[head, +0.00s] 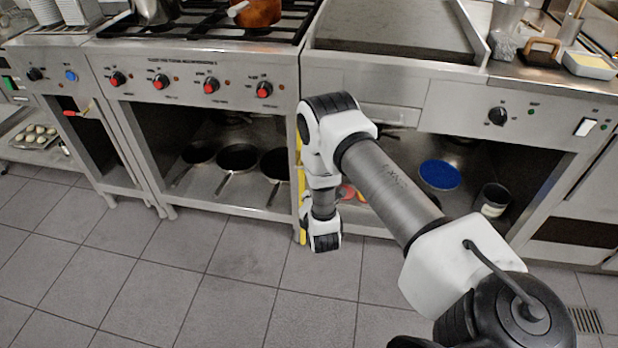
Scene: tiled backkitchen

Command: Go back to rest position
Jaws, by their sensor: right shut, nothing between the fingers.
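My right arm comes in from the lower right and reaches forward in the head view, bent down at its far end. My right gripper (322,243) is at this low end, in front of the steel cooking counter and above the tiled floor. It is shut and holds nothing; its fingers are mostly hidden by the wrist. My left arm and left gripper are not in view.
The stove (200,70) with red knobs and the flat griddle (395,30) stand ahead. Several dark pans (238,158) lie on the open shelf below. The tiled floor (230,290) in front is clear.

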